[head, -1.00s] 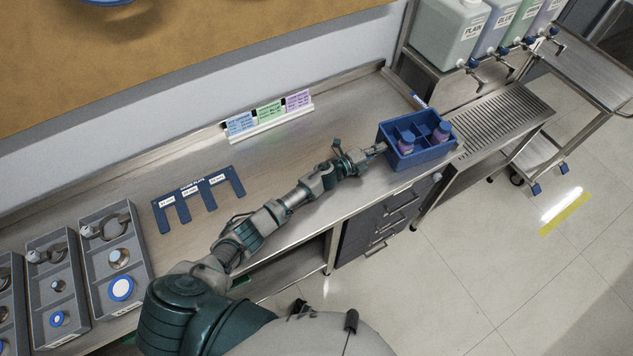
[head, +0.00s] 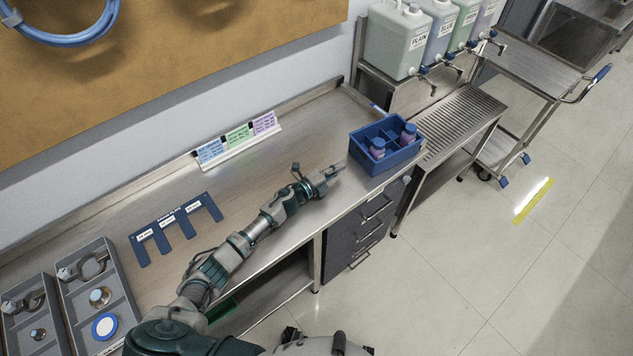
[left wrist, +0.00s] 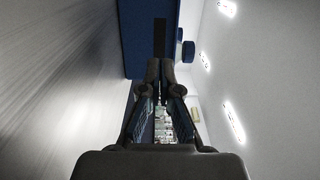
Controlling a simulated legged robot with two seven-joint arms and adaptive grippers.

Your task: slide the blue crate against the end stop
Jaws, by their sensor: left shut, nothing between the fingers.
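The blue crate (head: 378,164) is upright at the far right end of the bench, close to its front edge. It has compartments and holds two purple bottles with blue caps (head: 409,130). My left gripper (head: 338,168) is shut and empty, just left of the crate, with a small gap seeming to show between fingertips and wall. In the left wrist view the crate's blue wall (left wrist: 133,40) lies ahead of the fingertips (left wrist: 160,72). My right gripper is not in view.
A slatted metal drain rack (head: 462,120) adjoins the bench's right end, with labelled jugs (head: 398,42) behind. A card holder (head: 238,140) stands at the back. A blue slotted plate (head: 176,222) and grey trays (head: 92,290) lie left. The bench (head: 310,125) behind my arm is clear.

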